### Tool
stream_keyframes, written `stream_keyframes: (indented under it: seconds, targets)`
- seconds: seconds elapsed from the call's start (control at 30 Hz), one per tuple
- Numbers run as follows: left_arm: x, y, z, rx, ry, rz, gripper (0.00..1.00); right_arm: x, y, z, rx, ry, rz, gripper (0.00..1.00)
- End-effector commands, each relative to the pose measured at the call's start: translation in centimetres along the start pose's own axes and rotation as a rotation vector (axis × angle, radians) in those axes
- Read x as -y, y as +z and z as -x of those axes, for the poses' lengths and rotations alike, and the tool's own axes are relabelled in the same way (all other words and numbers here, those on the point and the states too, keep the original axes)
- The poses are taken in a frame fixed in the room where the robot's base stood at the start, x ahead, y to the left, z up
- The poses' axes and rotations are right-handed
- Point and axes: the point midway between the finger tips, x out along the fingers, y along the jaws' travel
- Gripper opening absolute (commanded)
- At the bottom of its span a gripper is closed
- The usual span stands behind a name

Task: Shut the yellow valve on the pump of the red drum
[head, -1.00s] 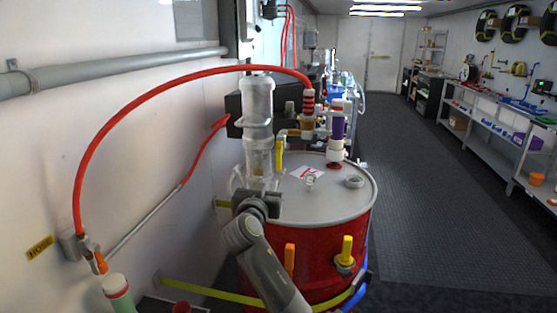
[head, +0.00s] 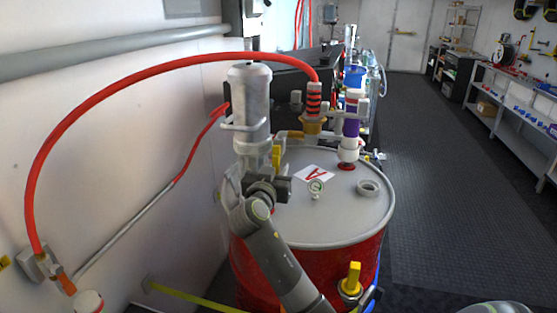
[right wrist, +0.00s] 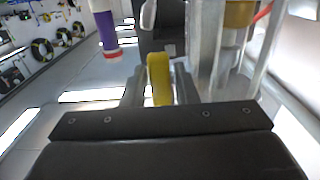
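The red drum (head: 335,265) stands in the middle of the head view with a grey lid. A pale cylindrical pump (head: 249,105) rises from its left side. The yellow valve handle (head: 276,157) stands upright at the pump, just beyond my right gripper (head: 268,184). In the right wrist view the yellow handle (right wrist: 160,78) stands between the two grey fingers of my right gripper (right wrist: 160,90), close to both. Whether the fingers press on it cannot be told. The valve body is mostly hidden by my gripper. My left gripper is not in view.
A red hose (head: 160,70) arches from the wall to a striped fitting on the drum. A purple-banded tube (head: 351,125) stands on the lid's far side. Another yellow handle (head: 352,278) sits low before the drum. The aisle floor (head: 450,200) at right is clear.

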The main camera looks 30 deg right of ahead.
Motion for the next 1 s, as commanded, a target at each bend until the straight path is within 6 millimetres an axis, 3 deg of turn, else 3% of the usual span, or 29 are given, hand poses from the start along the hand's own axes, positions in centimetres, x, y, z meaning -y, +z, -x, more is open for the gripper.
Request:
stream_keyframes:
  seconds: [0.33, 0.53, 1.0]
  targets:
    - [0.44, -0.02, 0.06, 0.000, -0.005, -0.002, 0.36, -0.08, 0.03, 0.04, 0.001, 0.002, 0.000, 0.26]
    - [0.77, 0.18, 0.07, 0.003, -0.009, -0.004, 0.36, -0.07, 0.02, 0.03, 0.001, 0.002, 0.000, 0.00]
    - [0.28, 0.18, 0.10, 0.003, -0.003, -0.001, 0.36, 0.16, 0.00, -0.32, 0.000, 0.002, 0.034, 0.00]
